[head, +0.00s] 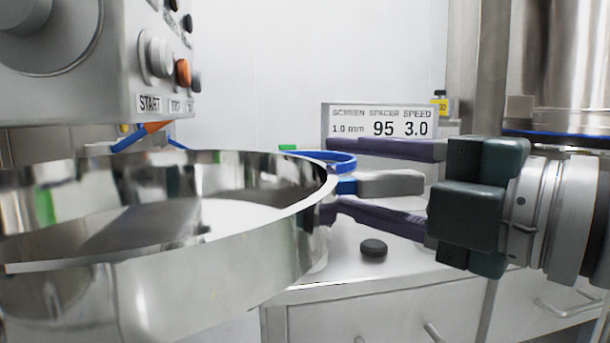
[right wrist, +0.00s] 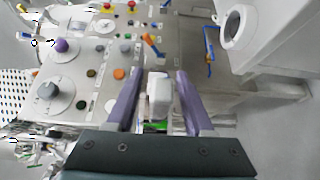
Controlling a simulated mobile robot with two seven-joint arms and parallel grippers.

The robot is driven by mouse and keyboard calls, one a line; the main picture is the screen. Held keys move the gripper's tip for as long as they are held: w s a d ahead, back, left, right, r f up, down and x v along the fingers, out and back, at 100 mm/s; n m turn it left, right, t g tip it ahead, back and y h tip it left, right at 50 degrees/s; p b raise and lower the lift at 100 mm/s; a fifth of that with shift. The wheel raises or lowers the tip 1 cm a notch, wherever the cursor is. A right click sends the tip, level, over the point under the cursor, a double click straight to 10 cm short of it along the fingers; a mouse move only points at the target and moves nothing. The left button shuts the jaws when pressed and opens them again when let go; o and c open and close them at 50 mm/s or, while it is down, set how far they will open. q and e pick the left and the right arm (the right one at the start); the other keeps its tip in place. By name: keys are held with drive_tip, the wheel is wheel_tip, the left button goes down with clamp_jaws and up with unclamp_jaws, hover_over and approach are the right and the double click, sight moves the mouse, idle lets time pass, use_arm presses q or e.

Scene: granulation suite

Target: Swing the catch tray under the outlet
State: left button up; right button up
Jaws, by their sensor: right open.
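The catch tray (head: 230,245), a wide round shiny steel pan, fills the lower left of the head view. A grey handle (head: 390,183) with a blue inner end sticks out to the right at its rim; where it joins is partly hidden. My right gripper (head: 385,180), with purple fingers, comes in from the right, one finger above and one below the handle. In the right wrist view a pale grip (right wrist: 158,95) lies between the open fingers, with gaps at both sides. My left gripper is out of view. I cannot make out the outlet.
A control box (head: 90,60) with a START label and knobs hangs above the tray. A sign (head: 385,122) stands behind the gripper. A black knob (head: 373,247) sits on the white cabinet top. A steel vessel (head: 570,60) stands at right.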

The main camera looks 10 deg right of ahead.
clamp_jaws()
idle(0.3)
idle(1.1)
